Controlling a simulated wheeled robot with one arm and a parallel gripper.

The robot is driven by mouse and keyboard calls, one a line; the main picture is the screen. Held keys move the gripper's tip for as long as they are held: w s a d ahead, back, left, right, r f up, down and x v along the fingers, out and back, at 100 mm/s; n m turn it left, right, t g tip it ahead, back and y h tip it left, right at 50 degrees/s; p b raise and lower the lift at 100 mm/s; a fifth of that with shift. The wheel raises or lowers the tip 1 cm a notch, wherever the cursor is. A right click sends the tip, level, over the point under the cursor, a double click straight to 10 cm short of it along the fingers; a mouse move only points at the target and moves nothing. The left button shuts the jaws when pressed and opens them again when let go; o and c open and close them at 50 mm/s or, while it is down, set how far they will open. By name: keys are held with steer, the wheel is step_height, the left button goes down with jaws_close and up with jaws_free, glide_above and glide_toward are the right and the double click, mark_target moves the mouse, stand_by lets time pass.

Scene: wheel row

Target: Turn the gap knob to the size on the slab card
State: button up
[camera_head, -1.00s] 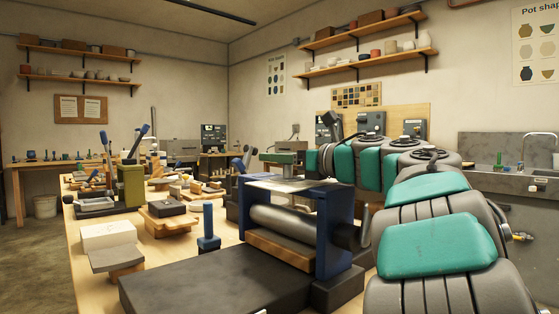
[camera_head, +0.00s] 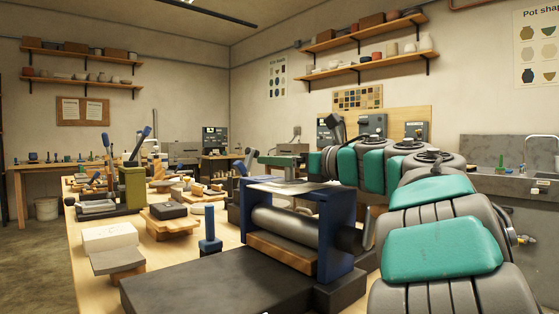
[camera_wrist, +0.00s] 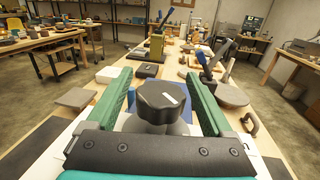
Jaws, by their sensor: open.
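A dark lobed knob (camera_wrist: 160,98) with a short white mark on its top sits on a pale round base in the wrist view. My gripper (camera_wrist: 159,76) is open, with one green finger on each side of the knob. A gap shows between the knob and each finger, so I see no grip. In the head view my gripper (camera_head: 280,160) is above the slab roller (camera_head: 337,232), which has a blue frame and a grey roller. The knob cannot be clearly made out there. I cannot pick out a readable slab card in either view.
A dark flat slab bed (camera_head: 210,285) lies in front of the roller. Beyond the knob, the wrist view shows tools and a curved handle (camera_wrist: 250,124).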

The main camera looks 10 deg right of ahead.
steer(key=b+v, duration=0.1)
steer(key=v, duration=0.6)
steer(key=shift+s+d, duration=0.15)
steer(key=shift+s, duration=0.05)
